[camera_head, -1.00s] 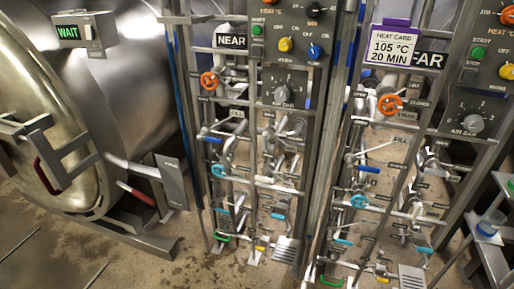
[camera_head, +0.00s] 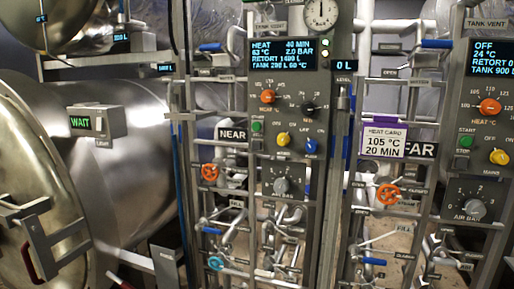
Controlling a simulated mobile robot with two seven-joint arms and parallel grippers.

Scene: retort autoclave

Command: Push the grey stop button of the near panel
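The near panel (camera_head: 296,100) is a grey upright box in the middle of the head view, with the NEAR sign (camera_head: 232,134) to its left. Its lit screen (camera_head: 283,54) reads HEAT, 40 min, 63 °C, 2.0 bar. A green start button (camera_head: 257,127) sits at its left edge. The grey stop button (camera_head: 256,142) is just below it, small and close in colour to the panel. Neither of my grippers is in view, and nothing blocks the button.
The near panel also has an orange knob (camera_head: 267,96), a yellow knob (camera_head: 283,139), a blue switch (camera_head: 310,146) and an air bar dial (camera_head: 281,186). Valves and pipes fill the space below. The far panel (camera_head: 484,120) stands right; a round vessel (camera_head: 125,165) stands left.

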